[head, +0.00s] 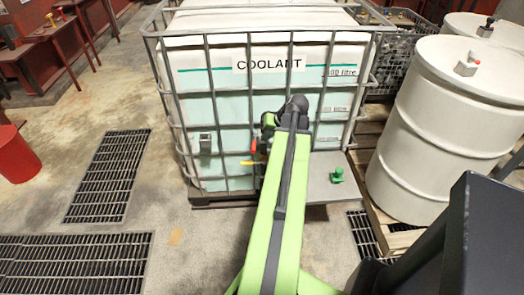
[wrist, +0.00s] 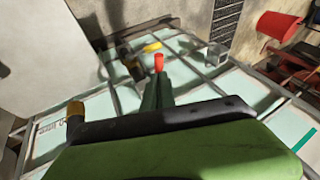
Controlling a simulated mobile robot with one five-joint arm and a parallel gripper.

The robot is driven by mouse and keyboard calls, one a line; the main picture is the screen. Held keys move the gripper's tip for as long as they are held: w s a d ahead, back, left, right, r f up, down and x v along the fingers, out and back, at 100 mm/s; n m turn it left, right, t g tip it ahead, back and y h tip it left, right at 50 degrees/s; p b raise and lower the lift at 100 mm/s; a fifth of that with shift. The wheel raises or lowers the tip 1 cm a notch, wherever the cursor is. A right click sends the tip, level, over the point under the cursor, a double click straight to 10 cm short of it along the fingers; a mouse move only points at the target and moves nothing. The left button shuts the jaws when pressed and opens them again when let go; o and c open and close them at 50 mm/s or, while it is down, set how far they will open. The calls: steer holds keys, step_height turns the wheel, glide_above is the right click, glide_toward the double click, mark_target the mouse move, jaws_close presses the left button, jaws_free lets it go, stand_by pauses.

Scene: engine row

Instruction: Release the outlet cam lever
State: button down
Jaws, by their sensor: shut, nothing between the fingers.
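The white coolant tank (head: 268,62) stands in a grey wire cage. A red lever (head: 253,146) and a yellow lever (head: 250,163) show at its front, left of my arm; I cannot tell which is the outlet cam lever. In the wrist view the red lever (wrist: 158,62) lies just beyond my gripper's fingertips, with the yellow lever (wrist: 152,47) behind it. My gripper (wrist: 157,80) is shut and empty, its dark green fingers pointing at the red lever. I cannot tell whether they touch it. My arm hides part of the outlet in the head view.
A grey plate (head: 322,183) with a green fitting (head: 337,175) on it juts out at the cage's front right. A white drum (head: 445,130) stands to the right. Floor grates (head: 108,175) and clear concrete lie to the left, with a red bucket (head: 16,153) farther left.

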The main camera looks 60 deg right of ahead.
mark_target(254, 144)
steer(key=shift+m+h, duration=0.4)
steer(key=shift+m, duration=0.1)
steer(key=s+d, duration=0.1)
steer(key=s, duration=0.1)
steer(key=s+d, duration=0.2)
steer(key=shift+s+d+f, duration=0.1)
steer(key=shift+s+d, duration=0.15)
steer(key=shift+s, duration=0.05)
steer(key=shift+f, duration=0.1)
steer(key=w+f+b, duration=0.9)
steer(key=shift+a, duration=0.2)
